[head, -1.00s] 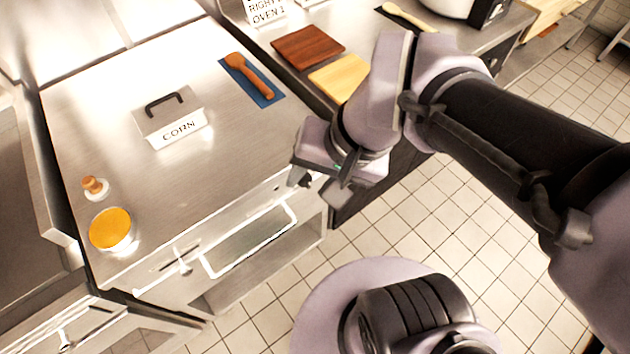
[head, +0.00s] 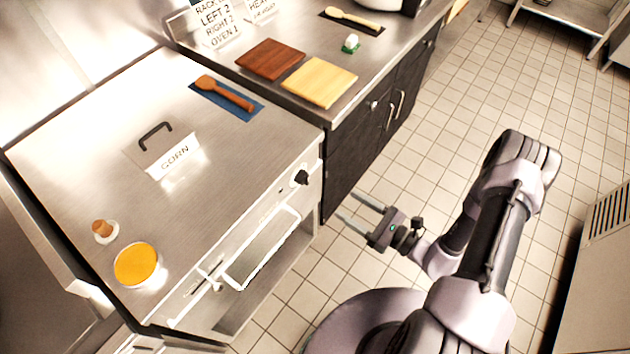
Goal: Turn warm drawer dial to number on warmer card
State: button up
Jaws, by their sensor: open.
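The black dial (head: 301,177) sits at the right end of the steel front panel of the warm drawer unit (head: 185,315). Its pointer and the numbers around it are too small to read. A white card (head: 213,30) on the back counter reads RACK, LEFT 2, RIGHT 2, OVEN 1. A second card (head: 262,8) is cut off at the top edge and only partly legible. I cannot tell which one is the warmer card. My gripper (head: 345,206) is open and empty, right of and below the dial, apart from it, with its fingers pointing left toward the unit.
On the steel top are a CORN card (head: 174,158) by a dark handle (head: 155,136), a wooden spoon (head: 226,92) on a blue mat, a cork-topped jar (head: 104,231) and an orange-filled bowl (head: 137,265). Cutting boards (head: 320,81) lie behind. The tiled floor (head: 450,130) is clear.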

aim_at(308, 181)
jog(key=b+x, duration=0.2)
jog(key=x, duration=1.1)
jog(key=shift+w+a, duration=0.15)
jog(key=shift+a, duration=0.1)
grip_shut()
